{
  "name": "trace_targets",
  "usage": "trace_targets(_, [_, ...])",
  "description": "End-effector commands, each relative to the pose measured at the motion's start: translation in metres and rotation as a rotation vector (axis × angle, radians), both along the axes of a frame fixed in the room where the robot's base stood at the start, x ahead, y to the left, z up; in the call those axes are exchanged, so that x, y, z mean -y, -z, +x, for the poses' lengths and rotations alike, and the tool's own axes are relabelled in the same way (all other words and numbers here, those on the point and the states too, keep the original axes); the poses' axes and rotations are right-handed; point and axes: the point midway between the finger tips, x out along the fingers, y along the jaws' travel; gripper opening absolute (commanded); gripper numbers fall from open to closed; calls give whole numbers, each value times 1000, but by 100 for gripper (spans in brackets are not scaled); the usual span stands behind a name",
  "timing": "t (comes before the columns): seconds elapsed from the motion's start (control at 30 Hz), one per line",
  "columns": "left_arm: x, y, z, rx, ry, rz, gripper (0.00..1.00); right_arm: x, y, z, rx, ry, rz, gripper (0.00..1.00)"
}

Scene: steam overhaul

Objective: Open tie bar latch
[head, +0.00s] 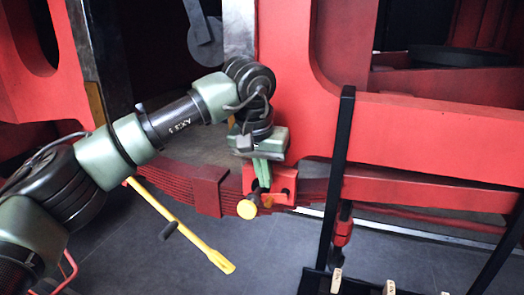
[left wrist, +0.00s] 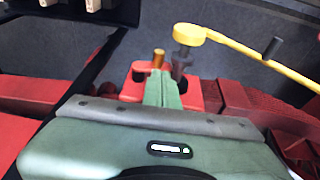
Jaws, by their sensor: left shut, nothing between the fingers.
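The tie bar area shows as a red bracket (head: 286,182) at the end of the red leaf spring, below the red frame. A dark pin with a round yellow end (head: 247,209) sticks out of it; the yellow end also shows in the left wrist view (left wrist: 188,33). A brass-coloured pin (left wrist: 158,58) stands beside it. I cannot tell which part is the latch. My left gripper (head: 261,182) points down at the bracket, its green fingers shut and empty; in the left wrist view the fingertips (left wrist: 163,80) are between or close to the two pins. Contact is unclear. My right gripper is out of view.
A yellow bar (head: 190,232) with a dark grip slants past the bracket; whether it joins the yellow end is unclear. A black stand (head: 340,180) with a red-handled tool rises at the right. The red frame (head: 430,130) fills the area above. Grey floor (head: 140,262) is open below.

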Motion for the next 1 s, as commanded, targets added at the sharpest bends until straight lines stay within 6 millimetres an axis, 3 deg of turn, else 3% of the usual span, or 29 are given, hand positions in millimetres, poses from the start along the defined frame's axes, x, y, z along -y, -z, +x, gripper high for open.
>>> trace_targets(0.1, [1,15,-2,-3,2,1,0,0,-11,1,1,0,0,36])
trace_targets(0.3, [3,30,-2,-1,0,0,0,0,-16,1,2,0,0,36])
trace_targets(0.63, [3,32,-2,0,0,-1,0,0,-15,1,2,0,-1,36])
trace_targets(0.77, [-2,40,0,-22,-4,-62,0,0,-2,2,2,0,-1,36])
trace_targets(1.0, [-6,47,1,-113,-3,-340,0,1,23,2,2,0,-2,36])
